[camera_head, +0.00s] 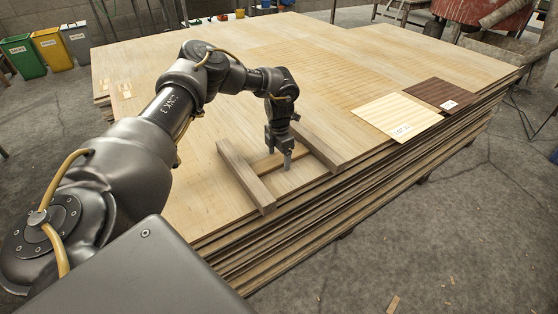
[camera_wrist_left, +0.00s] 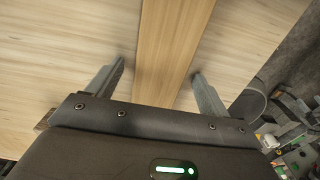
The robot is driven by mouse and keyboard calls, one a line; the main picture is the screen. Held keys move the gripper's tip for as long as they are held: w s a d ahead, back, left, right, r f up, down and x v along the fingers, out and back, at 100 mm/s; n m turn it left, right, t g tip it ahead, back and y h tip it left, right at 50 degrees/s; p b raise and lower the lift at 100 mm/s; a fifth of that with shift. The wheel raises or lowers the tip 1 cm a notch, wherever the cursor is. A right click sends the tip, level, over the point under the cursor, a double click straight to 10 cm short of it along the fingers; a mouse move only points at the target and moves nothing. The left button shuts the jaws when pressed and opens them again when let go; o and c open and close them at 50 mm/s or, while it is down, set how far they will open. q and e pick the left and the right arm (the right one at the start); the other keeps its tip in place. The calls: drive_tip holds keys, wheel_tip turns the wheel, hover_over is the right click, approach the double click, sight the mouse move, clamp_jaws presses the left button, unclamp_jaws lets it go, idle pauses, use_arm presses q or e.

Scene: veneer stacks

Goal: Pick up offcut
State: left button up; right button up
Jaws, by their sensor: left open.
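A narrow strip of wood, apparently the offcut (camera_head: 265,164), lies between two thicker wooden battens on top of the veneer stack (camera_head: 215,195). The left batten (camera_head: 245,175) and the right batten (camera_head: 316,148) lie roughly parallel, with the strip across the gap. My left gripper (camera_head: 287,160) points down over the strip, between the battens. In the left wrist view the strip (camera_wrist_left: 168,45) runs between the two spread fingers of the gripper (camera_wrist_left: 159,72), with a gap visible on each side. The gripper body hides the strip's near part. My right gripper is in neither view.
A pale labelled sheet (camera_head: 400,117) and a dark veneer sheet (camera_head: 440,94) lie at the stack's right. Green (camera_head: 22,57), yellow (camera_head: 52,48) and grey (camera_head: 77,42) bins stand at the back left. A small wood scrap (camera_head: 392,304) lies on the floor.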

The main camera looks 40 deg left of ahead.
use_arm(q)
drive_tip(key=c, duration=1.2)
